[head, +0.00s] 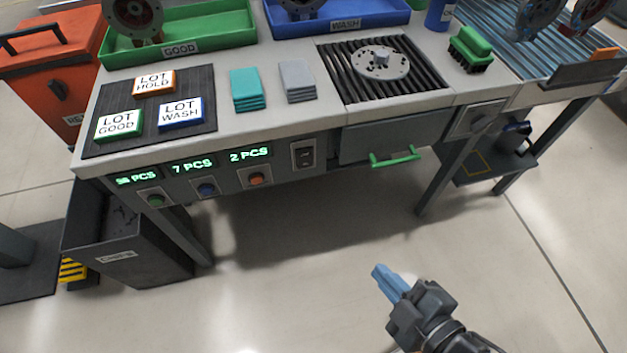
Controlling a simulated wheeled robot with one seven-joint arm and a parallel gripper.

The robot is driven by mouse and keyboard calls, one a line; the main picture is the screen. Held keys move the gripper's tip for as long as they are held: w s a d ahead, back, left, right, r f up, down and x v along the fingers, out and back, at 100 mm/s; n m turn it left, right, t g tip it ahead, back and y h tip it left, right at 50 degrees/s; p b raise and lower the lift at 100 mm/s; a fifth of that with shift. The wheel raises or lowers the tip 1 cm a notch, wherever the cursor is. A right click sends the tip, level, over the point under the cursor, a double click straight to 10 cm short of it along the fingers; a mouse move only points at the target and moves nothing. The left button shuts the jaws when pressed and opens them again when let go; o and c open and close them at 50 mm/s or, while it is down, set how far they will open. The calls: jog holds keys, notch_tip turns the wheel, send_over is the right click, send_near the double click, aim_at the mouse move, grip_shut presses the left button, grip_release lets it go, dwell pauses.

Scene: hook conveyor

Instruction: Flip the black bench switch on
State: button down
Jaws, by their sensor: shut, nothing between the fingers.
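The black bench switch (304,153) is a small dark rocker in a light plate on the bench's front panel. It sits right of the orange button and left of the drawer. I cannot tell which way the rocker is tipped. My gripper (378,272) is shut and empty. Its blue fingers point up and left toward the bench. It is in front of the bench, below and to the right of the switch in the picture, clearly apart from it.
The drawer's green handle (395,158) juts out right of the switch. Three buttons, one of them orange (257,179), sit to its left under green displays. A dark bin (130,245) stands below the bench at left. The floor (300,290) before the bench is clear.

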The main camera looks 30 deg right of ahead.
aim_at(306, 165)
jog(key=w+a+f+n+t+h+b, duration=0.1)
jog(key=w+f+n+h+b, duration=0.1)
jog(key=w, duration=0.6)
jog(key=w+a+f+n+t+h+b, duration=0.1)
jog(key=w+f+n+b, duration=0.2)
jog(key=w, duration=0.5)
jog(key=shift+w+a+f+n+t+h+b, duration=0.25)
jog(key=shift+f+n+t+h+b, duration=0.1)
jog(key=shift+f+t+h, duration=0.1)
jog(key=x, duration=1.4)
jog(key=shift+f+p, duration=0.15)
jog(key=shift+p, duration=0.2)
jog(key=shift+f+b, duration=0.1)
jog(key=shift+b, duration=0.2)
jog(key=shift+w+b, duration=0.15)
jog(key=shift+b, duration=0.8)
